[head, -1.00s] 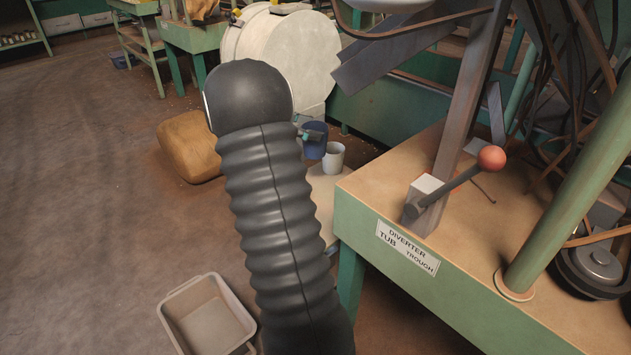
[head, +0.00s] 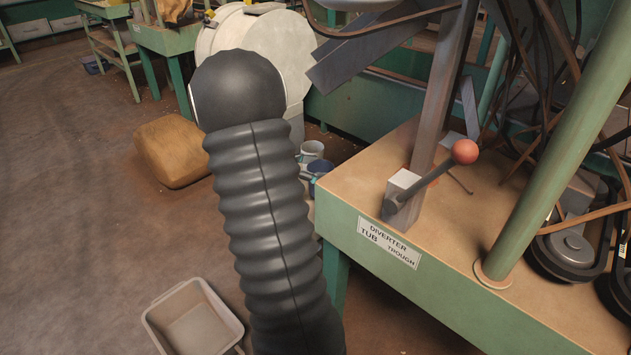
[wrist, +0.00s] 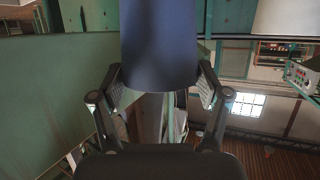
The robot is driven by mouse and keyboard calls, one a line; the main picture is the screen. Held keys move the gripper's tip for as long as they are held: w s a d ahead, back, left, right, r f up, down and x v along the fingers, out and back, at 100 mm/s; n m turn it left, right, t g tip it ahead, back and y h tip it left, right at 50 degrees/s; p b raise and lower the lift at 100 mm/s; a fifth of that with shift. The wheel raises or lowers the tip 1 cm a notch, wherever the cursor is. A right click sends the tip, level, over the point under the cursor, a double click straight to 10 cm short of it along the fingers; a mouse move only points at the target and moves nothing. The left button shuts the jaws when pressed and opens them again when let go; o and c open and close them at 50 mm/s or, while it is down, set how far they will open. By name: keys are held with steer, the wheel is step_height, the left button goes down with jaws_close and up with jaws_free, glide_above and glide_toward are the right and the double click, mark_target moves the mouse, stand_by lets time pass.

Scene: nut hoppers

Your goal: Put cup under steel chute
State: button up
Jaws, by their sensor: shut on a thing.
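My gripper (wrist: 162,92) is shut on a dark blue cup (wrist: 160,45), with one finger on each side of it in the wrist view. In the head view the blue cup (head: 320,168) shows just right of my arm, which hides most of the gripper. A white cup (head: 311,148) stands behind the blue one, partly covered by it. The grey steel chute (head: 352,66) slopes down to the left, above and beyond the cups. The blue cup is nearer to me than the chute's low end.
A green bench with a tan top (head: 350,185) and a red-knobbed diverter lever (head: 464,152) stands on the right. A beige tub (head: 195,318) and a brown sack (head: 170,150) lie on the floor at left. A white drum (head: 270,50) stands behind.

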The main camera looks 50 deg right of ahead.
steer(key=shift+f, duration=1.9)
steer(key=shift+f+b, duration=0.15)
steer(key=shift+b, duration=0.3)
steer(key=o, duration=0.9)
